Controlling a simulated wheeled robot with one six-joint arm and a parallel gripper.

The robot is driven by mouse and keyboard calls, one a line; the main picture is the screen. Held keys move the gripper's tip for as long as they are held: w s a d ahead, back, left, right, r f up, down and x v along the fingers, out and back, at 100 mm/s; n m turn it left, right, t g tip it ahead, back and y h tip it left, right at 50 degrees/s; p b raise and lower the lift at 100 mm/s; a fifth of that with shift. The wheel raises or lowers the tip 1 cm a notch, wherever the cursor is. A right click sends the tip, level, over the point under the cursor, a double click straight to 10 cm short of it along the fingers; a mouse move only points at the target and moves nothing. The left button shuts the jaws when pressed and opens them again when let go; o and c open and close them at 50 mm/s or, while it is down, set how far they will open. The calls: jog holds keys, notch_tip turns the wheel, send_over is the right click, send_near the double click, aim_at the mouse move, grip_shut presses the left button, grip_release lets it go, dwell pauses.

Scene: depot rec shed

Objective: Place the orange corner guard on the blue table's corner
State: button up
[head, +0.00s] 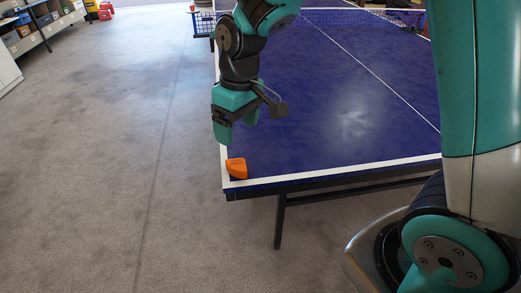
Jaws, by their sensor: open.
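The orange corner guard (237,168) sits at the near left corner of the blue table (320,135), over the white edge line. Whether it is fully seated on the corner is too small to tell. My gripper (237,133) points down over the table's left edge, above and just behind the guard. It is open and empty, and a gap shows between its fingers and the guard. The blue table has white lines and a dark frame.
A net (350,17) crosses the table farther back. A dark table leg (279,222) stands under the near edge. Shelves with bins (35,28) line the far left, with a red object (105,10) near them. The grey floor (110,150) left of the table is clear.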

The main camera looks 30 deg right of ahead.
jog(key=s+a+r+y, duration=0.1)
jog(key=s+r, duration=0.1)
jog(key=s, duration=0.4)
jog(key=s+a+r+n+y, duration=0.1)
jog(key=s+r, duration=0.2)
jog(key=s, duration=0.4)
jog(key=s+a+r+y, duration=0.1)
jog(key=s+r, duration=0.2)
jog(key=s, duration=0.4)
